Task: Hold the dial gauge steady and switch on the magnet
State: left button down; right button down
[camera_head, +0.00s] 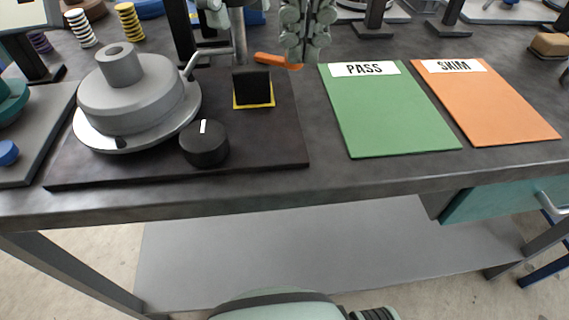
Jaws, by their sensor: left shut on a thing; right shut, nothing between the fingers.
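The dial gauge stand has a grey post (239,38) rising from a black magnet base (252,88) on a yellow-edged pad. An orange lever (274,60) sticks out behind the base toward the right. The dial gauge's grey bent arm (194,65) reaches to the round grey part; its dial face cannot be made out. My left gripper (208,30), partly cut off at the top edge, is shut on the dial gauge left of the post. My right gripper (303,58) is shut and empty, fingers down at the lever's right end; contact is unclear.
The grey stepped round part (135,95) sits on a dark plate (255,150) with a black knob (205,145) in front. A green PASS mat (385,115) and an orange SKIM mat (485,105) lie to the right. Black stands and striped coils are behind.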

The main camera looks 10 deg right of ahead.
jog(key=shift+n, duration=0.3)
notch_tip(320, 180, down, 4)
jog(key=shift+w+f, duration=0.1)
jog(key=w, duration=0.2)
jog(key=shift+w, duration=0.3)
jog(key=shift+w+d, duration=0.1)
jog(key=shift+w, duration=0.65)
jog(key=shift+w+d+n+y, duration=0.2)
jog(key=shift+n+y, duration=0.1)
jog(key=shift+n, duration=0.4)
